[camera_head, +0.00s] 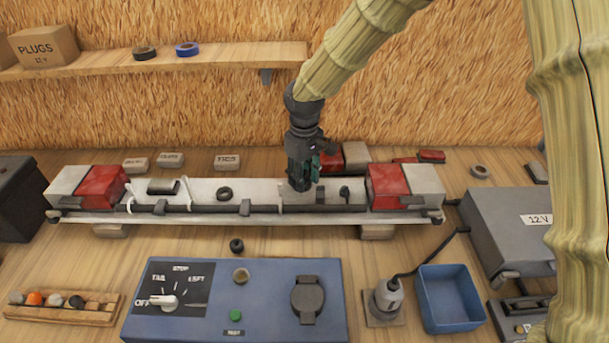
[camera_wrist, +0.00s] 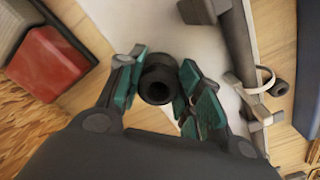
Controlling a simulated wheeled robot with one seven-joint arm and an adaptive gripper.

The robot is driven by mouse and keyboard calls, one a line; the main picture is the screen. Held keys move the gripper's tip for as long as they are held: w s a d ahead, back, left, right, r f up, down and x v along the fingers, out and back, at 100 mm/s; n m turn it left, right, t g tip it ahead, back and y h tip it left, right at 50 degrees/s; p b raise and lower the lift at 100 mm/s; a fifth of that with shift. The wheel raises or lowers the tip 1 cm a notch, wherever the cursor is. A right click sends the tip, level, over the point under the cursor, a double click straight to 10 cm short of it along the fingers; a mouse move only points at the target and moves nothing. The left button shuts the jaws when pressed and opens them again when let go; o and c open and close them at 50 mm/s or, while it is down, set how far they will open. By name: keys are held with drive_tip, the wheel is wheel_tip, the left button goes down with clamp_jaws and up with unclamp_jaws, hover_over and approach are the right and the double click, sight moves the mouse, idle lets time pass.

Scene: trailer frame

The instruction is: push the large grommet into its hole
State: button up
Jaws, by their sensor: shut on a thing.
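My gripper (camera_head: 302,184) is at the right half of the pale trailer beam (camera_head: 265,187), just above or at its face. In the wrist view its teal fingers (camera_wrist: 165,88) are shut on a black ribbed grommet (camera_wrist: 157,84), whose open bore faces the camera. The fingers mostly hide this grommet in the head view. I cannot tell whether it touches the beam, and any hole under it is hidden. A black ring (camera_head: 224,193) sits on the beam left of my gripper. A smaller black grommet (camera_head: 236,245) lies on the bench in front.
Red lamps (camera_head: 103,186) and (camera_head: 388,187) stand at the beam's ends. A dark cable (camera_head: 180,208) with clips (camera_head: 245,207) runs along its front. A blue switch panel (camera_head: 235,300), a blue bin (camera_head: 450,298) and a grey 12 V box (camera_head: 510,230) stand nearer.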

drive_tip(key=shift+s+f, duration=0.15)
drive_tip(key=shift+f, duration=0.1)
drive_tip(key=o, duration=0.6)
drive_tip(key=shift+o, duration=1.2)
drive_tip(key=shift+o, duration=0.3)
drive_tip(key=o, duration=0.4)
drive_tip(key=shift+w, duration=0.2)
drive_tip(key=shift+r, duration=0.2)
